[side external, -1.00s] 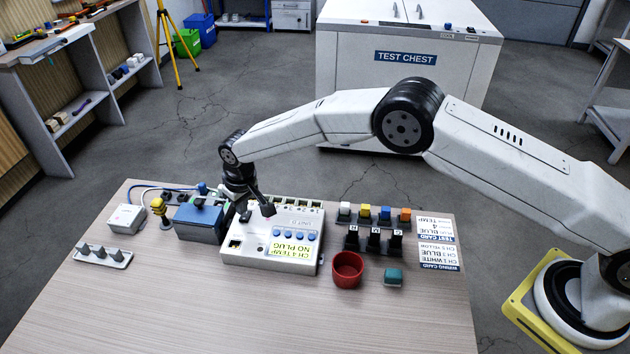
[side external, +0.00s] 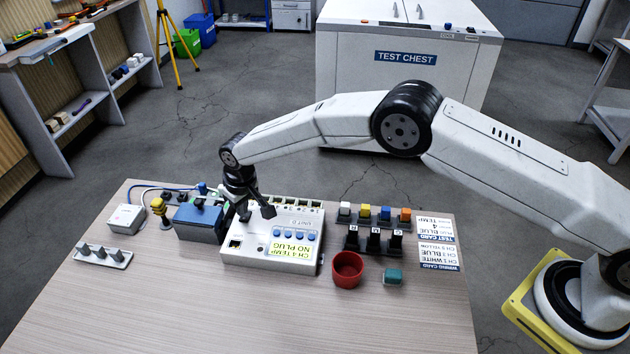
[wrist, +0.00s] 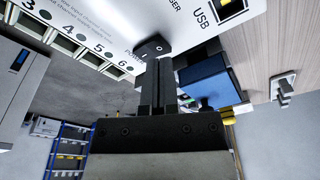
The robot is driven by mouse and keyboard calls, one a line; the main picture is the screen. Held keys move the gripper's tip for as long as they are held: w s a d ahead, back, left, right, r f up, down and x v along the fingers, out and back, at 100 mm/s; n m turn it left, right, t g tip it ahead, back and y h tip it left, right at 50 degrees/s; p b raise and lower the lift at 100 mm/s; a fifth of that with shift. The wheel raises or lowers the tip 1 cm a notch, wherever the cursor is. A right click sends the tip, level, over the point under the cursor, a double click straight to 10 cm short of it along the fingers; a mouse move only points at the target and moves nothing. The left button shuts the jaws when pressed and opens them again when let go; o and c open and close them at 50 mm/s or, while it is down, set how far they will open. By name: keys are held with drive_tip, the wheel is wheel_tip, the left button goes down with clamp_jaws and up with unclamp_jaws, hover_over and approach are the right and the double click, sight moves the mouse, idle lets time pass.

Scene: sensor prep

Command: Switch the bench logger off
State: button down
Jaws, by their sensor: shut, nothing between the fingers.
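The bench logger (side external: 252,238) is a white box with several blue buttons, a USB port and a yellow-green label reading CH 4 TEMP NO PLUG. Its black power rocker (wrist: 152,47), marked with a line and a circle, shows in the wrist view beside the word POWER. My gripper (wrist: 159,62) is shut and empty, its fingertips right at the rocker's near edge. I cannot tell whether they touch it, or which side of the rocker is down. In the side view my gripper (side external: 244,213) points down over the logger's back left part and hides the rocker.
A blue box (side external: 198,222) stands close at the logger's left, with a yellow knob (side external: 160,210) beyond it. Right of the logger are a red cup (side external: 347,270), a teal block (side external: 393,276), black holders and coloured plugs. The front of the table (side external: 250,315) is clear.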

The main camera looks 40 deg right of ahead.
sight(245, 219)
drive_tip(key=shift+f, duration=0.85)
idle(0.7)
drive_tip(key=shift+r, duration=3.5)
drive_tip(key=shift+d+r, duration=0.1)
